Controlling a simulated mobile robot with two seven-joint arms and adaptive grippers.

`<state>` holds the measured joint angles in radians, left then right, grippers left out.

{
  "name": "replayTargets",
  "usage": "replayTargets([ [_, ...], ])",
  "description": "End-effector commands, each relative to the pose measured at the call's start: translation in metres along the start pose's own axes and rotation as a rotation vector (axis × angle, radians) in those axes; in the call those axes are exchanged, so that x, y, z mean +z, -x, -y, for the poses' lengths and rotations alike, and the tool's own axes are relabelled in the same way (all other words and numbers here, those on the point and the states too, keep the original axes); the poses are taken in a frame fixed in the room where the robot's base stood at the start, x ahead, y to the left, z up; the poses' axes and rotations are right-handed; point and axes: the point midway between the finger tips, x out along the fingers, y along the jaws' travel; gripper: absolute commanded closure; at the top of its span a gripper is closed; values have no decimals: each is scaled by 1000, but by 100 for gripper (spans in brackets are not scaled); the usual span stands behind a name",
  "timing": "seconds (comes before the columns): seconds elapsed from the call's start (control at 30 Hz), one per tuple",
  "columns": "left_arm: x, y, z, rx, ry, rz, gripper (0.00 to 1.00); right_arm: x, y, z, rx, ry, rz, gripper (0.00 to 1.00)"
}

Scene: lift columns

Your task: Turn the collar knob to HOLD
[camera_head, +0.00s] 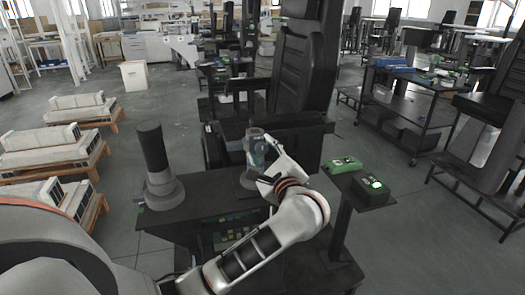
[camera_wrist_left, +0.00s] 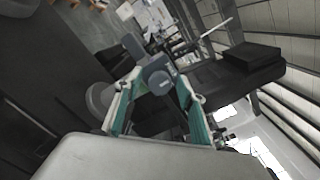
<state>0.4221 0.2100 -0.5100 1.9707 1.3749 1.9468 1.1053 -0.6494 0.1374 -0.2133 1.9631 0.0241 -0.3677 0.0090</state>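A dark column with a grey collar base (camera_head: 163,189) stands on the left of the black table. A second, grey column (camera_head: 248,178) stands further right. My left gripper (camera_head: 262,158) is at this grey column, partly covering it. In the left wrist view, a grey-blue knob-like part (camera_wrist_left: 159,77) lies between the teal fingers of my left gripper (camera_wrist_left: 160,86). The fingers are apart, with the part near their tips; I cannot tell whether they press on it. Any HOLD mark is too small to read. My right gripper is not in view.
The black table (camera_head: 200,208) carries both columns. A large black padded panel (camera_head: 303,60) rises behind my left gripper. Wooden pallets with pale blocks (camera_head: 50,150) stand on the floor at the left.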

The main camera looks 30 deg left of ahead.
Motion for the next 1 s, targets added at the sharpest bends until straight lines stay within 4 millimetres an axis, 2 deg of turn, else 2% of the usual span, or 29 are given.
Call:
replayTargets([
  [0.13, 0, 0, 0, 0, -1, 0, 60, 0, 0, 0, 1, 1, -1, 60],
  [0.27, 0, 0, 0, 0, -1, 0, 94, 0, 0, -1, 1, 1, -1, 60],
  [0.3, 0, 0, 0, 0, -1, 0, 99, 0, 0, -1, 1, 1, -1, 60],
  [0.67, 0, 0, 0, 0, -36, 1, 99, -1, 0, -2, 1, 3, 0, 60],
  [1.0, 0, 1, 0, -6, -254, 7, 99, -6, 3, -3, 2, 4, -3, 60],
])
